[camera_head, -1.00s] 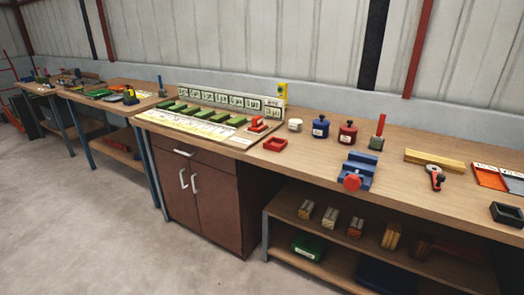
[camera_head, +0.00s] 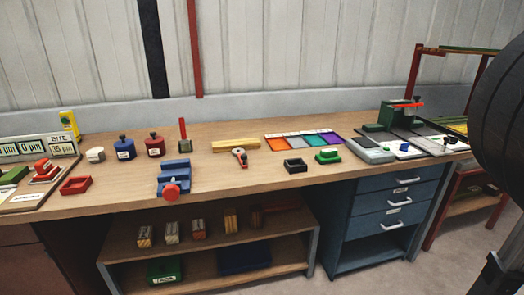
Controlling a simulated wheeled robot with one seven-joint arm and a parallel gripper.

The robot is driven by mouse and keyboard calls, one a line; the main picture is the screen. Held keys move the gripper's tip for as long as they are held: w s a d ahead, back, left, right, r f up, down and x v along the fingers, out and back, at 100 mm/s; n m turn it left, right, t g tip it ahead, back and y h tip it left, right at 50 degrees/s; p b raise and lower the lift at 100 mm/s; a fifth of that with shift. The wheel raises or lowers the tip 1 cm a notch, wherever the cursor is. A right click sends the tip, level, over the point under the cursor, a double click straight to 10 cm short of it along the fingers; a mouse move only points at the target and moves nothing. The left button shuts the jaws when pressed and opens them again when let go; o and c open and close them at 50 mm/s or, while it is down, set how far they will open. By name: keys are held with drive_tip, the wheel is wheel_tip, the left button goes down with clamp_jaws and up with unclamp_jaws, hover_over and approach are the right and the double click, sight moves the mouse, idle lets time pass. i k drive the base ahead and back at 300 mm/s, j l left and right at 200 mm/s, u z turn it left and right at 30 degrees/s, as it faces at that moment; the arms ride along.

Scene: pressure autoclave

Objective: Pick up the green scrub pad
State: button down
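A small green block-like piece with a raised top (camera_head: 327,155) sits on the workbench right of a black open box. I cannot tell whether it is the green scrub pad. Another green piece (camera_head: 12,176) lies on a board at the far left, partly cut off by the picture edge. My gripper is not in view.
The wooden workbench (camera_head: 225,174) holds a blue vise (camera_head: 173,176), a red tray (camera_head: 76,185), blue and red jars, a black box (camera_head: 295,166), a coloured sorting tray (camera_head: 342,140) and a grey work area at right. Blue drawers (camera_head: 391,207) stand below.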

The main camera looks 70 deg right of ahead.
sight(326, 156)
drive_tip(key=z, duration=2.05)
